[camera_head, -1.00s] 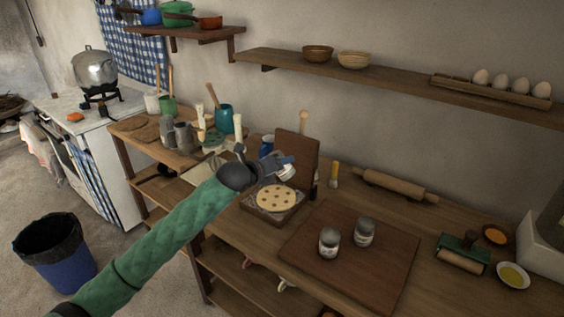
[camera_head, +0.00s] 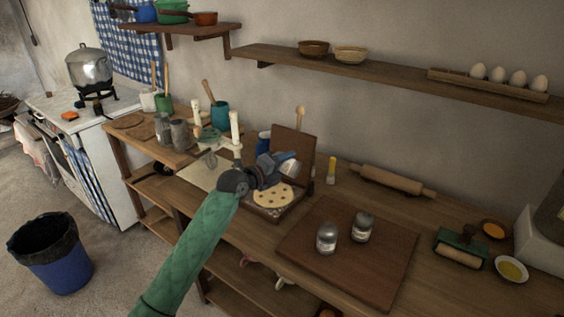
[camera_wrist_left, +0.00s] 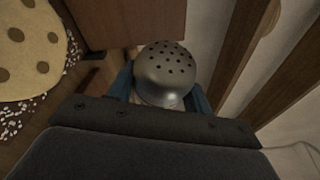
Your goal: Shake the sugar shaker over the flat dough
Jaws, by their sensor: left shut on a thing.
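My left gripper (camera_head: 279,164) is shut on the sugar shaker (camera_head: 289,168), just above and behind the flat dough. In the left wrist view the shaker (camera_wrist_left: 165,72) shows its domed metal top with several holes, between the blue fingers. The flat dough (camera_head: 271,196) is a pale round with dark spots, lying in an open wooden box on the counter. It also shows at the left of the left wrist view (camera_wrist_left: 28,55), with white grains scattered beside it. My right gripper is not in view.
Two metal-topped jars (camera_head: 327,239) stand on a dark board (camera_head: 370,268) at the right. The box's raised wooden lid (camera_head: 300,146) stands behind the dough. A rolling pin (camera_head: 391,180) lies by the wall. Tall pale handles and a teal pot (camera_head: 219,115) stand to the left.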

